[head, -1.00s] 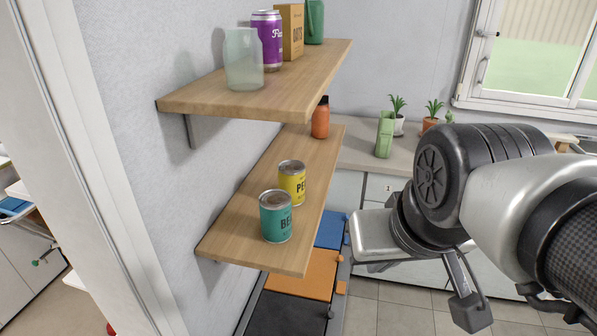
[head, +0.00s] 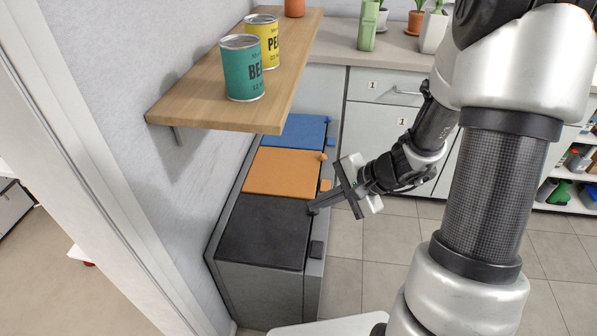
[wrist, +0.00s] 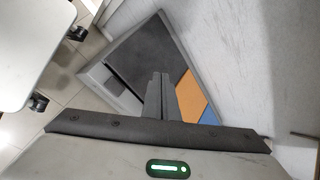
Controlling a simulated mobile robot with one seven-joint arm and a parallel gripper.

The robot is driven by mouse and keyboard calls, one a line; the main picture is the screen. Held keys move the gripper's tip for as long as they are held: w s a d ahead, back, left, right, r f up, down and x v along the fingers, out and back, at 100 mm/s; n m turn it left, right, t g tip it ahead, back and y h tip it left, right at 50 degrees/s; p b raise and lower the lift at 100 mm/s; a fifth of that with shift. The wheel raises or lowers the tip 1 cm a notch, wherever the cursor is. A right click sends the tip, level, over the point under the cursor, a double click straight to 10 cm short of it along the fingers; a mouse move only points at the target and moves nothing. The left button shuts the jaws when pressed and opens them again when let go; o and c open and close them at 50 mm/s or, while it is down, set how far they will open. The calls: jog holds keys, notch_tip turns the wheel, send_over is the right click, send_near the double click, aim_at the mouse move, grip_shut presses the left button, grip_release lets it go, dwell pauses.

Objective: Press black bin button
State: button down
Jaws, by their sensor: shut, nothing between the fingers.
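The black bin (head: 262,235) is nearest in a row of lidded bins against the wall. Its black button (head: 316,249) sticks out at the right front edge, below lid level. In the wrist view the black lid (wrist: 143,52) lies ahead of the fingers, with the button (wrist: 114,87) left of them. My gripper (head: 313,208) is shut and empty. Its fingertips appear near the back right corner of the black lid, farther back than the button; I cannot tell whether they touch anything. The shut fingers also show in the wrist view (wrist: 158,80).
The orange bin lid (head: 282,171) and blue bin lid (head: 295,131) lie behind the black one. A wooden shelf (head: 205,97) with a teal can (head: 242,70) and a yellow can (head: 264,42) overhangs the bins' left side. Tiled floor to the right is clear.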

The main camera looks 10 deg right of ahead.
aim_at(321, 250)
notch_tip(321, 250, down, 10)
jog(key=w+d+m+t+b, duration=0.1)
jog(key=d+m+b, duration=0.1)
jog(key=m, duration=0.1)
jog(key=shift+w+f+m, duration=0.2)
jog(key=shift+w+m, duration=0.05)
jog(key=shift+m, duration=0.15)
jog(key=shift+f, duration=0.1)
notch_tip(321, 250, down, 9)
jog(key=b, duration=0.6)
jog(key=shift+r, duration=0.2)
jog(key=shift+f, duration=0.1)
dwell(1.1)
jog(key=shift+f, duration=0.3)
jog(key=shift+f, duration=0.55)
dwell(0.7)
jog(key=shift+r, duration=0.1)
jog(key=shift+r+p, duration=0.35)
jog(key=shift+r, duration=0.5)
